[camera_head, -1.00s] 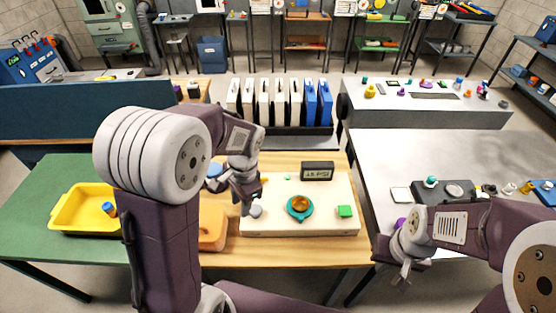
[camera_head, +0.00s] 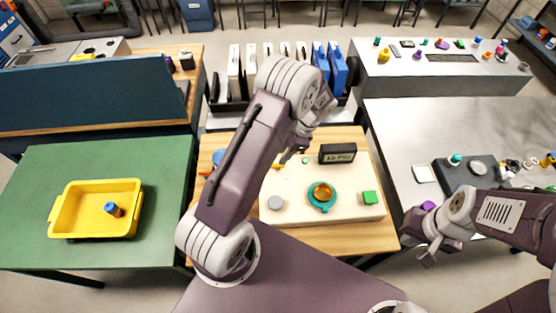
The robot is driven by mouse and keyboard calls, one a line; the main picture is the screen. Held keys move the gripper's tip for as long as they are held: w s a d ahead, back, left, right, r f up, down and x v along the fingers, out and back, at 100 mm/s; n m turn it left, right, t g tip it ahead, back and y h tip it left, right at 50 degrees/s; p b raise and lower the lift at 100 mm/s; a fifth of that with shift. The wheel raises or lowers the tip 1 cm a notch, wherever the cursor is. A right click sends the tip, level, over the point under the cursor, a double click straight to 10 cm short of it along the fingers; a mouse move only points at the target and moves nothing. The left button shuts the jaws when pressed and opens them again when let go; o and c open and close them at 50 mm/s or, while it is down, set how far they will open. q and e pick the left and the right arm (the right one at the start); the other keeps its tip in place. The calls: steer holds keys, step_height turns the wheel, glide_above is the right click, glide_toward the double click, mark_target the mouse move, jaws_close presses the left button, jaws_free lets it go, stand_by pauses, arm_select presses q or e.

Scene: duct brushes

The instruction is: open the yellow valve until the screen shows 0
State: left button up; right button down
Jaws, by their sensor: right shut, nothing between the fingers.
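A cream panel (camera_head: 340,212) lies on the wooden table. Near its upper left edge, a small yellow piece (camera_head: 277,166) shows beside my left gripper (camera_head: 288,157); it may be the yellow valve, mostly hidden by my arm. A dark screen (camera_head: 337,153) stands at the panel's back with a PSI reading too small to read surely. A teal ring with an amber centre (camera_head: 322,194) sits mid-panel. My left gripper is over the panel's upper left, its fingers partly hidden and blurred. My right gripper (camera_head: 428,257) is shut and empty, beyond the table's right side.
A yellow tray (camera_head: 70,222) with a blue-topped item (camera_head: 113,209) is on the green table at left. A grey table (camera_head: 400,130) with small parts stands at right. White and blue binders stand behind.

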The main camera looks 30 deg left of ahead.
mark_target(278, 165)
arm_select(q)
steer(key=x, duration=0.4)
steer(key=shift+s+a+f+p, duration=0.1)
steer(key=shift+s+f+p, duration=0.1)
steer(key=shift+f+p, duration=0.1)
steer(key=shift+s+f, duration=0.2)
steer(key=shift+f, duration=0.15)
steer(key=shift+w+a+f, duration=0.15)
jaws_close()
